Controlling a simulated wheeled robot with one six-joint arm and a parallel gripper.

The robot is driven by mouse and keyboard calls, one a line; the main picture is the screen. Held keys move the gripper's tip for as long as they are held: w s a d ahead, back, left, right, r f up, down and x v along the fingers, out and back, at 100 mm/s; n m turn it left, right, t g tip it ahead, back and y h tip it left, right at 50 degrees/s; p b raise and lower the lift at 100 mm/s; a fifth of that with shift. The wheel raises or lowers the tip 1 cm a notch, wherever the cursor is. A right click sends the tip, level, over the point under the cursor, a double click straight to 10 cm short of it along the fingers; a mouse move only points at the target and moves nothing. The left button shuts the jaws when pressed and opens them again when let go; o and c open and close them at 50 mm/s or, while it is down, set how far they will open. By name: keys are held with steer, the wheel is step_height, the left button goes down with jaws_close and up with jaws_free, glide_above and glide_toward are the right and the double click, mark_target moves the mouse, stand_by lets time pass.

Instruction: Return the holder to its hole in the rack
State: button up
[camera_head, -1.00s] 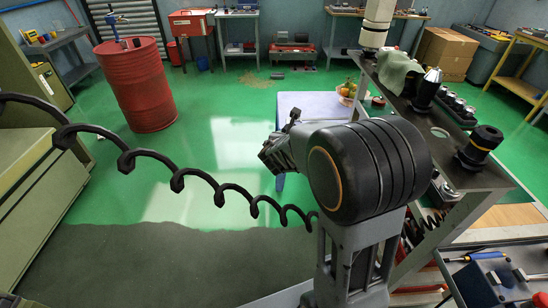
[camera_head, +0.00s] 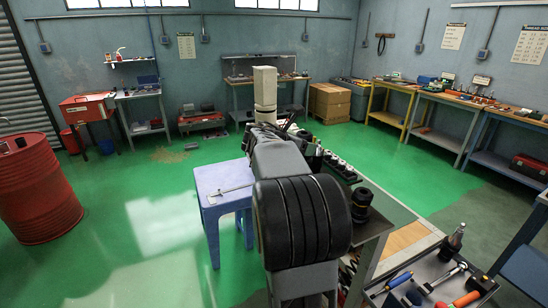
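My arm (camera_head: 300,222) fills the middle of the view and points away over the rack. My gripper (camera_head: 272,132) seems to be the dark part at its far end; its fingers and anything in them are hidden or too small to make out. The rack (camera_head: 372,228) is the grey top of the cart to the right of my arm. A black holder (camera_head: 361,206) stands upright near its front corner. Several smaller dark holders (camera_head: 340,167) stand in a row farther back. I cannot tell which holder the task means. No empty hole shows; my arm covers part of the rack.
A pale blue stool (camera_head: 213,214) with a thin grey tool on it stands left of my arm. A tool tray (camera_head: 425,285) is at the lower right. A red drum (camera_head: 38,190) stands far left; green floor between is clear.

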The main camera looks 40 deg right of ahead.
steer(key=s+d+r+m+g, duration=0.1)
steer(key=s+d+g, duration=0.1)
steer(key=s, duration=0.2)
steer(key=s+d+r+m+g+p, duration=0.1)
steer(key=s+d+r+m+g, duration=0.1)
steer(key=s, duration=0.3)
steer(key=shift+s+d+m+y, duration=0.3)
steer(key=shift+d+y, duration=0.1)
steer(key=shift+d, duration=0.35)
steer(key=shift+f, duration=0.1)
step_height(320, 180, down, 13)
steer(key=b, duration=1.2)
steer(key=shift+f, duration=0.25)
stand_by(0.9)
